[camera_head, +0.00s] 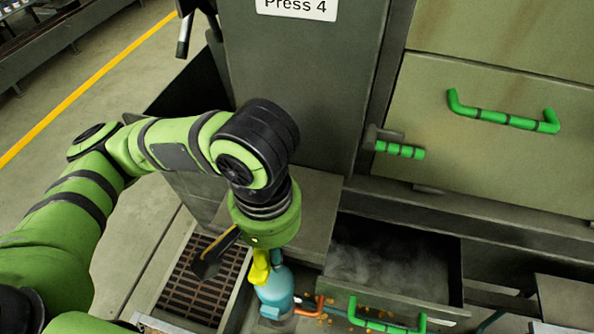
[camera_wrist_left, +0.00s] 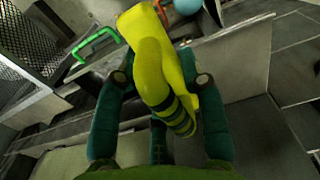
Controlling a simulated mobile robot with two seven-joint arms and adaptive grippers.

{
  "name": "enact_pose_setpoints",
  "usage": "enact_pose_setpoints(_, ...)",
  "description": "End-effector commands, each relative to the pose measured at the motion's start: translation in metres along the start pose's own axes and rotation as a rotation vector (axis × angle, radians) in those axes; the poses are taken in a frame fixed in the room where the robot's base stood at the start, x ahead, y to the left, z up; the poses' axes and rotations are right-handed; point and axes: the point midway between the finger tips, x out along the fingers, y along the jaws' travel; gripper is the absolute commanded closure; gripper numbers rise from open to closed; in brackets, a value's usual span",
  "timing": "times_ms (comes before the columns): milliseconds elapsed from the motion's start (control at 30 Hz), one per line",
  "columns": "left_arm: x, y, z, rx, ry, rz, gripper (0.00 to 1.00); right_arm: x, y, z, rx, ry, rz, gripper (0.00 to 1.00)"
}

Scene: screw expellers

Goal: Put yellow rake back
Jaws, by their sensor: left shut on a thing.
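The yellow rake (camera_wrist_left: 155,65) is between the two fingers of my left gripper (camera_wrist_left: 160,82) in the left wrist view, and they are shut on it. Its visible part is thick and yellow, with dark bands near the palm. In the head view a small yellow part of it (camera_head: 260,270) shows below my left wrist; the fingers there are mostly hidden. A dark flat piece with a yellow edge sticks out to the left of the wrist; I cannot tell whether it belongs to the rake. My right gripper is in neither view.
A light-blue rounded object (camera_head: 277,290) is close beside the yellow part. An open drawer (camera_head: 447,310) with a green handle (camera_head: 385,318) is to the right, with orange bits near it. A floor grate (camera_head: 195,290) lies left. The press housing (camera_head: 300,75) stands behind.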

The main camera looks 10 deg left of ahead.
Motion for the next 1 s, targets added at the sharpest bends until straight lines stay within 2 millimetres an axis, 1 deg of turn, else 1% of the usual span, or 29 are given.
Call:
enact_pose_setpoints(33,-0.01,-0.002,-0.002,-0.001,-0.008,-0.007,0.86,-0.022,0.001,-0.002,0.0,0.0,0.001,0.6)
enact_pose_setpoints(67,-0.005,-0.002,-0.008,-0.004,-0.005,-0.008,0.86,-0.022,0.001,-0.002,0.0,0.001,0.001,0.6)
enact_pose_setpoints(100,0.0,-0.001,-0.022,-0.007,-0.002,-0.006,0.86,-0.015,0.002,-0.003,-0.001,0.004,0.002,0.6)
enact_pose_setpoints(167,0.0,-0.002,-0.039,-0.008,-0.001,-0.006,0.86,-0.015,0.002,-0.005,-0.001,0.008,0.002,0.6)
enact_pose_setpoints(500,0.0,0.0,-0.129,-0.003,-0.001,-0.004,0.86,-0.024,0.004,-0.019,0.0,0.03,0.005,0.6)
enact_pose_setpoints(700,-0.002,-0.001,-0.172,-0.001,0.001,-0.006,0.86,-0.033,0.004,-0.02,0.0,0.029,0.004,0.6)
enact_pose_setpoints(733,-0.001,-0.001,-0.177,-0.002,0.001,-0.007,0.86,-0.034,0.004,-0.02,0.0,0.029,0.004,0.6)
enact_pose_setpoints(800,0.015,-0.002,-0.172,0.003,-0.004,-0.008,0.86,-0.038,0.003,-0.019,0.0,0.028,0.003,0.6)
enact_pose_setpoints(833,0.019,-0.002,-0.172,0.003,-0.003,-0.007,0.86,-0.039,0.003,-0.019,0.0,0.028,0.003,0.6)
enact_pose_setpoints(1000,0.034,-0.001,-0.172,0.002,0.0,-0.005,0.86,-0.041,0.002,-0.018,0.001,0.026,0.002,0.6)
